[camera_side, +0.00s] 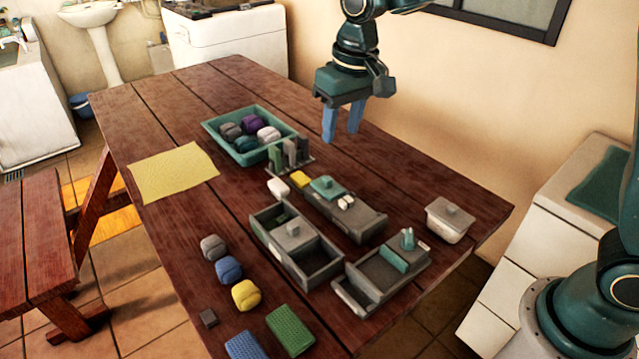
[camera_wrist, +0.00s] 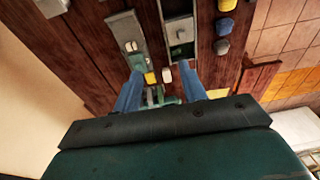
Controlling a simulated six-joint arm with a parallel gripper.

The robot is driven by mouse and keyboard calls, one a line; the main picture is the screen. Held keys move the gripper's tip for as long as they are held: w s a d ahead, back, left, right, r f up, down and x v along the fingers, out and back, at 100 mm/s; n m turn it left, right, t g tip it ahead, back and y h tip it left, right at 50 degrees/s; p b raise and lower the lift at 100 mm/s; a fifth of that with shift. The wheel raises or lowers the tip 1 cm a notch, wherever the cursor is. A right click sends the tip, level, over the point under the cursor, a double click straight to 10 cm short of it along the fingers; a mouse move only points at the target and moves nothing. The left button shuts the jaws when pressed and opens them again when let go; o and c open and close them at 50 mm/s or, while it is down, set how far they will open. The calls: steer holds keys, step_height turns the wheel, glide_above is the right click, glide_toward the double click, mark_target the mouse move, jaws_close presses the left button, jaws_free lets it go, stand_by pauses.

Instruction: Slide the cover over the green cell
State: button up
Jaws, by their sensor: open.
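A grey open-topped box (camera_side: 323,277) stands on the table, and it also shows in the wrist view (camera_wrist: 165,22). A grey cover with a small knob (camera_side: 293,233) lies across its middle, and it also shows in the wrist view (camera_wrist: 181,34). A green patch, seemingly the green cell (camera_side: 282,216), shows at the box's far end, uncovered at least in part. The near end is open and dark. My gripper (camera_side: 342,136) is open and empty, high above the table behind the box. Its blue fingers (camera_wrist: 161,82) are apart in the wrist view.
A grey unit with a green top piece (camera_side: 325,187) stands close to the box's right. A drawer unit (camera_side: 393,268) is in front and a lidded container (camera_side: 449,220) at right. A rack (camera_side: 289,157) and teal tray (camera_side: 209,129) stand behind.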

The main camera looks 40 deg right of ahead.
steer(key=g, duration=0.2)
glide_above(293, 225)
step_height(293, 225, down, 12)
steer(key=r, duration=0.1)
steer(key=shift+f, duration=0.3)
steer(key=shift+f, duration=6.85)
jaws_close()
